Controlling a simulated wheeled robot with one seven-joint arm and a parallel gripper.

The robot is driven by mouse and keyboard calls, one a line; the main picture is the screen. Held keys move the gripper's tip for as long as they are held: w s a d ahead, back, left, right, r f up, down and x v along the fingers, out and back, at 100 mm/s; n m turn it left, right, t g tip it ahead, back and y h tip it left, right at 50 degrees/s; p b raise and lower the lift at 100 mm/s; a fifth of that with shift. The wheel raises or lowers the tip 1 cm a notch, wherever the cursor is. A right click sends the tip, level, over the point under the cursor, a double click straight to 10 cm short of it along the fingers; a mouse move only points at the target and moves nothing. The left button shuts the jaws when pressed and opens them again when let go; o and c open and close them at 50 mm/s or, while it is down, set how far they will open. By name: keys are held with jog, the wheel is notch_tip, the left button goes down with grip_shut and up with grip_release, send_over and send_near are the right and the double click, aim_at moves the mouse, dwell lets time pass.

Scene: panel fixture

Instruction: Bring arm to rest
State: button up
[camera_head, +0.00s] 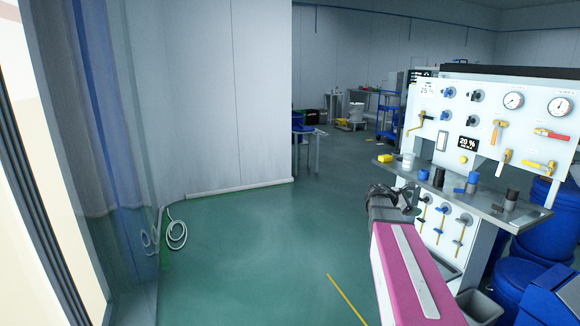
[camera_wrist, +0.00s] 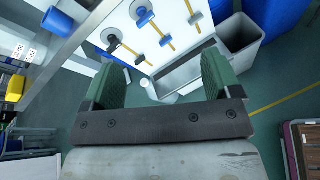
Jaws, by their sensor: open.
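My arm, a pink link with a pale strip, reaches up from the lower right in the head view. My gripper (camera_head: 394,195) is at its end, in front of the left end of the panel fixture's shelf. In the wrist view my gripper (camera_wrist: 160,80) shows two green-padded fingers spread wide with nothing between them. The white panel fixture (camera_head: 440,130) carries gauges, valves and a display reading 20 %.
The metal shelf (camera_head: 480,203) holds a white cup, a yellow block and blue and dark cylinders. A grey bin (camera_wrist: 240,38) and blue barrels (camera_head: 535,245) stand by the fixture. A coiled hose (camera_head: 176,235) hangs at the left wall. The green floor (camera_head: 240,250) in the middle is clear.

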jog(key=s+a+f+m+g+y, duration=0.1)
jog(key=s+a+f+m+y, duration=0.3)
jog(key=a, duration=0.5)
jog(key=s+a+f+m+g+y, duration=0.1)
jog(key=s+a+f+m+y, duration=0.4)
jog(key=s+a+f, duration=0.4)
jog(key=s+a+f+m+y, duration=0.5)
jog(key=s+a+f+m, duration=0.1)
jog(key=a, duration=0.5)
notch_tip(320, 180, down, 3)
jog(key=shift+s+r+m+g, duration=0.1)
jog(key=shift+s+m+g, duration=0.2)
jog(key=shift+m+g, duration=0.15)
